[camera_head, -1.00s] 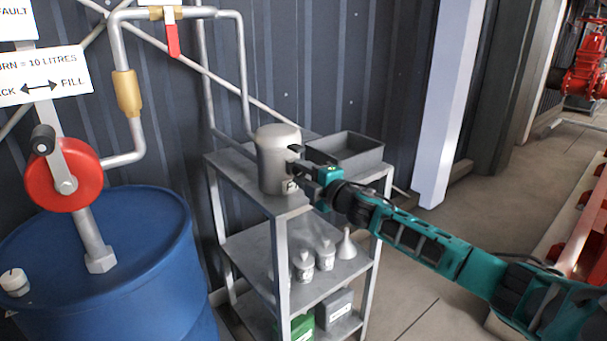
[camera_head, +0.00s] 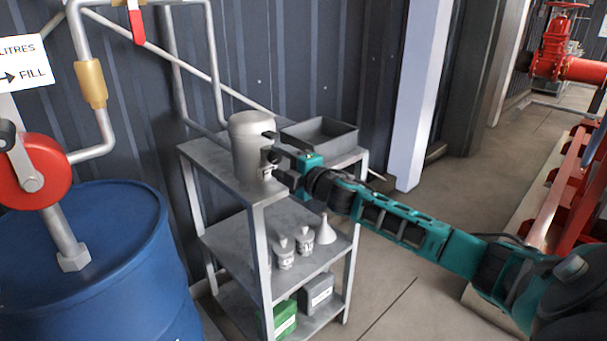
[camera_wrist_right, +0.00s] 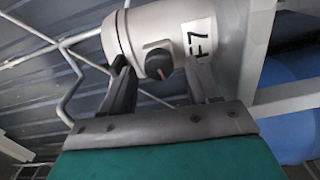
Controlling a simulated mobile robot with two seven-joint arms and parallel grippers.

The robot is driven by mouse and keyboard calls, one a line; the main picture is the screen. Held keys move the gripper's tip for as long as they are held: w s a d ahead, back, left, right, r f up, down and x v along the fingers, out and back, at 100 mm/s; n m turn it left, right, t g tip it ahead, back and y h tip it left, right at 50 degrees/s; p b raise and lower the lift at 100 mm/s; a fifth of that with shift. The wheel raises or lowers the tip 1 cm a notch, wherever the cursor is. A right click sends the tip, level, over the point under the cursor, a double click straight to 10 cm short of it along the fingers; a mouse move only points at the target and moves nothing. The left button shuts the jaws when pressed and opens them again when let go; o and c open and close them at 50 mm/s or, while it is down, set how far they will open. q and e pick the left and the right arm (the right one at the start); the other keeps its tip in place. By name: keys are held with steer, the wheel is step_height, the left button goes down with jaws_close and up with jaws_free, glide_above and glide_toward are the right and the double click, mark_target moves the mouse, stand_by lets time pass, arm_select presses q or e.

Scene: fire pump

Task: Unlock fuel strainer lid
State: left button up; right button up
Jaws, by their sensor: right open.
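The fuel strainer is a light grey canister (camera_head: 247,145) with a rounded lid (camera_head: 250,120), upright on the top shelf of a metal rack. My right gripper (camera_head: 272,148) is at the canister's right side. Its two fingers are apart, one on each side of the knob; contact cannot be told. My left gripper is not in view.
A grey open tray (camera_head: 345,138) stands right behind the canister on the rack (camera_head: 215,172). A blue drum (camera_head: 110,240) with a red hand pump (camera_head: 45,175) stands left. A pale post (camera_head: 422,95) rises at right.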

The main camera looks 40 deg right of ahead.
steer(key=s, duration=1.1)
steer(key=shift+s+d, duration=0.3)
steer(key=shift+d, duration=0.15)
steer(key=s+a+f+m+g, duration=0.1)
steer(key=s+a+f+m, duration=0.2)
steer(key=f, duration=0.3)
steer(key=s+a+f+m+g+p, duration=0.1)
steer(key=s+a+f+m+g, duration=0.15)
steer(key=f, duration=0.25)
steer(key=s+a+f+m, duration=0.3)
steer(key=s+a+f, duration=0.1)
steer(key=f, duration=0.2)
steer(key=s+a+f+m+g, duration=0.2)
steer(key=s+a+f+m, duration=0.1)
steer(key=s+a+f, duration=0.1)
steer(key=s+a+f+m+g+y+p, duration=0.1)
steer(key=s+a+f+m, duration=0.2)
steer(key=a, duration=0.6)
steer(key=s+m, duration=0.1)
steer(key=s, duration=0.1)
steer(key=shift+s+a+f+g, duration=0.25)
steer(key=shift+s+f+g, duration=0.1)
steer(key=shift+s, duration=0.05)
